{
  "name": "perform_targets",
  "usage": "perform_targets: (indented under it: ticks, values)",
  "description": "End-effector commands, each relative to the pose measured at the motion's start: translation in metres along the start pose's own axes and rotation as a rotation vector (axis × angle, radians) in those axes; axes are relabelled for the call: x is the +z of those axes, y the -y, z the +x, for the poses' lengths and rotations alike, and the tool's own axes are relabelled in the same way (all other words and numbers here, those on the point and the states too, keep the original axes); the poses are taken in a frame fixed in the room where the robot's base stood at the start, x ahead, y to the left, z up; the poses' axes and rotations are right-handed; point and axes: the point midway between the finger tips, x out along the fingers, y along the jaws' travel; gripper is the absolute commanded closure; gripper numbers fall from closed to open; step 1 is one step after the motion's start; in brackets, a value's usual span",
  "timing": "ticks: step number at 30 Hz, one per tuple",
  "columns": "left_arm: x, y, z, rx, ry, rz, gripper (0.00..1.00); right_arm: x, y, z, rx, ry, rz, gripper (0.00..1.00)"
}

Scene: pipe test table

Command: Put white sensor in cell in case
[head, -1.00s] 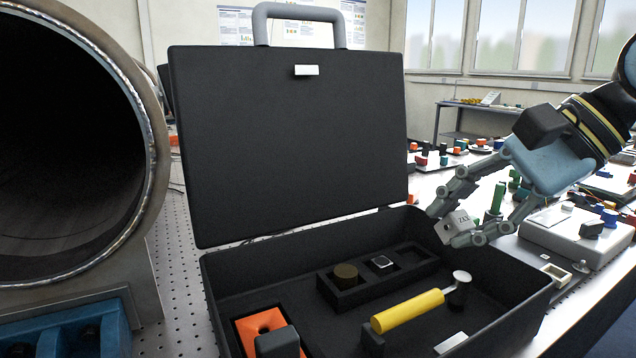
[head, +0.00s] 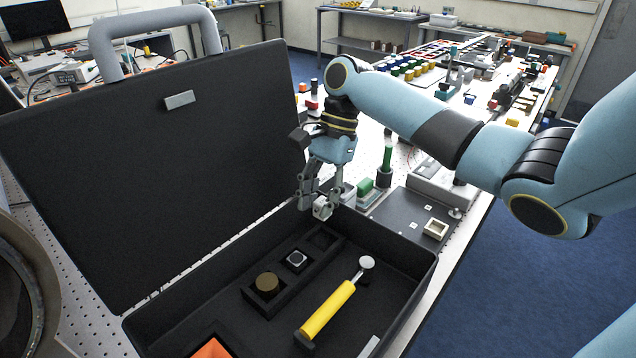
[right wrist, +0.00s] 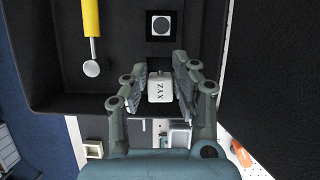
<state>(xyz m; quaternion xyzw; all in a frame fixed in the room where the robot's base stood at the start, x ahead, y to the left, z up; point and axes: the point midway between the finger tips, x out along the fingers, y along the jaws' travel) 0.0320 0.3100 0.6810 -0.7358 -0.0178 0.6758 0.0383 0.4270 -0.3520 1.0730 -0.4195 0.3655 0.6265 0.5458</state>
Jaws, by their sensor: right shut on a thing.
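The white sensor (head: 322,209), a small cube marked ZYX, is held between the fingers of my right gripper (head: 320,203). The right wrist view also shows the sensor (right wrist: 160,88) between both finger pads. The back cell (head: 322,239) looks empty. My left gripper is out of view.
A yellow-handled tool (head: 328,308) with a round metal head lies in the case, right of the cells. An orange piece (head: 212,348) is at the front. The raised lid (head: 150,180) stands left of the gripper. A grey box (head: 405,220) sits behind the case.

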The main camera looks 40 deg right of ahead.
Motion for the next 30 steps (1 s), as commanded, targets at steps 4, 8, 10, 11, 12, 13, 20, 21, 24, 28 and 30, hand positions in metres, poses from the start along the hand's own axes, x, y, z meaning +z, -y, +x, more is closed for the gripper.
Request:
perform_targets:
  ticks: [4,8,10,11,12,13,20,21,24,28,30]
  values:
    - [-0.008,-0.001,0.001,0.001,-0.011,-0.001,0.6,0.0,0.0,0.0,-0.001,0.0,-0.001,1.0]
    - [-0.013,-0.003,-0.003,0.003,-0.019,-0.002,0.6,0.001,0.0,-0.001,-0.001,0.0,-0.001,1.0]
    - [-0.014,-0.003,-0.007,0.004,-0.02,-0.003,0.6,0.002,0.0,-0.002,-0.001,0.001,-0.002,1.0]
    - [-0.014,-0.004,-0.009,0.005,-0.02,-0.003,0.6,0.003,0.0,-0.002,0.0,0.001,-0.003,1.0]
    - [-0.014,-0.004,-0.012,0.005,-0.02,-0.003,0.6,0.004,0.0,-0.003,0.0,0.001,-0.004,1.0]
    - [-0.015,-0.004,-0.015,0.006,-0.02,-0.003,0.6,0.004,0.0,-0.004,0.0,0.0,-0.005,1.0]
    - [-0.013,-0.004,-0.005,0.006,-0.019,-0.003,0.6,-0.005,0.0,0.019,-0.001,0.001,-0.005,1.0]
    - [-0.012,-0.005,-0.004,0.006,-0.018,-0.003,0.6,-0.006,0.001,0.023,-0.001,0.001,-0.006,1.0]
    - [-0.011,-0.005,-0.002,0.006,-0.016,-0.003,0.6,-0.01,0.001,0.031,-0.001,0.0,-0.004,1.0]
    - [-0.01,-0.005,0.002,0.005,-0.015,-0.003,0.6,-0.014,0.0,0.041,-0.001,0.0,-0.005,1.0]
    - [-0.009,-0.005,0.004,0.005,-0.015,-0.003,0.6,-0.017,0.001,0.047,-0.002,0.0,-0.005,1.0]
